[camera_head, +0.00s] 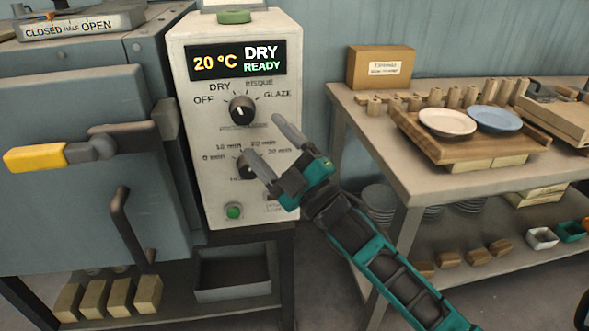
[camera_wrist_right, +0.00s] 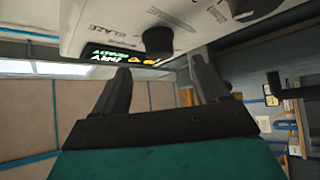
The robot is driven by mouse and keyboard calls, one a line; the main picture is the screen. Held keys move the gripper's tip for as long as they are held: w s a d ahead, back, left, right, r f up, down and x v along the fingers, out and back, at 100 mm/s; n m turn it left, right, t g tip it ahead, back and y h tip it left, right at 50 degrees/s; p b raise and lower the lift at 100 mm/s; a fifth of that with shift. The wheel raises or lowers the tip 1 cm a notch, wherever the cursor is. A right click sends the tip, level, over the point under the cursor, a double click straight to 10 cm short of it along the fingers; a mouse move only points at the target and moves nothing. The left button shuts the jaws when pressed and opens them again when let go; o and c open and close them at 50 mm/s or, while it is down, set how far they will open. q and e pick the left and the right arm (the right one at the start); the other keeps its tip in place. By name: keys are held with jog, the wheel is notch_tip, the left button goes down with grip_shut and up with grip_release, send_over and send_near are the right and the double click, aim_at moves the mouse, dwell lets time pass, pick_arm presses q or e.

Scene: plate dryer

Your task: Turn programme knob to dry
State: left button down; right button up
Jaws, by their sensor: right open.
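The programme knob (camera_head: 242,110) is a black dial on the white control box (camera_head: 205,150), with OFF, DRY, BISQUE and GLAZE marked around it. Its pointer looks turned to the upper left, toward DRY. The display (camera_head: 237,60) reads 20 °C, DRY, READY. My right gripper (camera_head: 264,140) is open and empty, in front of the box, to the lower right of the knob and apart from it. In the right wrist view the knob (camera_wrist_right: 157,41) lies beyond the open fingers (camera_wrist_right: 160,90). The left gripper is not in view.
A time knob (camera_head: 246,166) is below, partly hidden by my right gripper. A green button (camera_head: 234,212) is at the box's lower left. The kiln door (camera_head: 90,200) with a yellow-ended handle (camera_head: 36,159) stands left. A table (camera_head: 400,150) with plates is at right.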

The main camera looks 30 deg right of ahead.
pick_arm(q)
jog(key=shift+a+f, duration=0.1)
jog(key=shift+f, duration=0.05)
pick_arm(e)
jog(key=v, duration=0.7)
pick_arm(q)
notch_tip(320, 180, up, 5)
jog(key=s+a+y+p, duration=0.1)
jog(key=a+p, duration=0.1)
jog(key=p, duration=0.7)
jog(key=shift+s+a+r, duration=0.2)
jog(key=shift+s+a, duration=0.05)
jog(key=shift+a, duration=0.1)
pick_arm(e)
jog(key=s+a+f+m+g+h, duration=0.1)
jog(key=s+f+m+g+h, duration=0.2)
jog(key=f, duration=0.7)
jog(key=s+a+f+m+g+h, duration=0.2)
jog(key=s+f+m+g+h, duration=0.1)
jog(key=s+f+m+g, duration=0.5)
notch_tip(320, 180, down, 3)
jog(key=s+m, duration=0.2)
jog(key=shift+m, duration=0.3)
jog(key=shift+r, duration=0.15)
jog(key=shift+s, duration=0.1)
